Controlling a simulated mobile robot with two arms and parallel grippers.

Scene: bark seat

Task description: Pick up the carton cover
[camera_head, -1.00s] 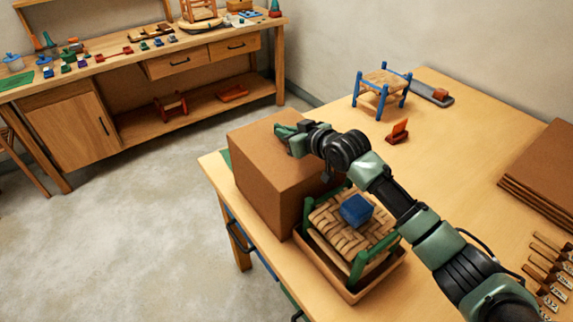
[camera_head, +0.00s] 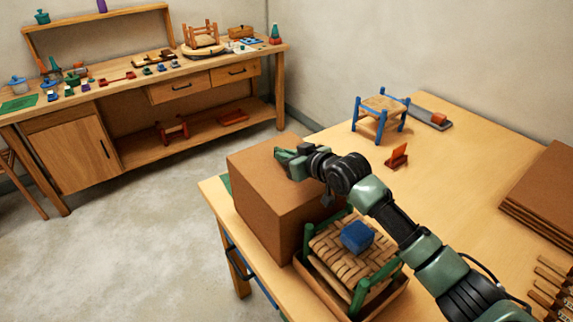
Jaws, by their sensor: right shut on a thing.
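The carton cover (camera_head: 258,205) is a plain brown box shape near the left end of the light wooden table. My right gripper (camera_head: 283,159) lies at its top face and is shut on it; the exact grip on the cardboard is hard to see. The cover looks upright and level, and its lower right side is partly hidden. Right beside it, a small stool with green rails and a woven seat (camera_head: 335,262) sits in a shallow brown tray (camera_head: 326,288). A blue block (camera_head: 356,236) rests on the woven seat. My left gripper is not in view.
A small blue-legged stool (camera_head: 381,106), a grey tray (camera_head: 432,119) and an orange-red holder (camera_head: 397,156) stand farther back. Brown flat sheets (camera_head: 545,190) and several tools (camera_head: 550,285) lie at the right. A workbench (camera_head: 150,80) stands across the floor.

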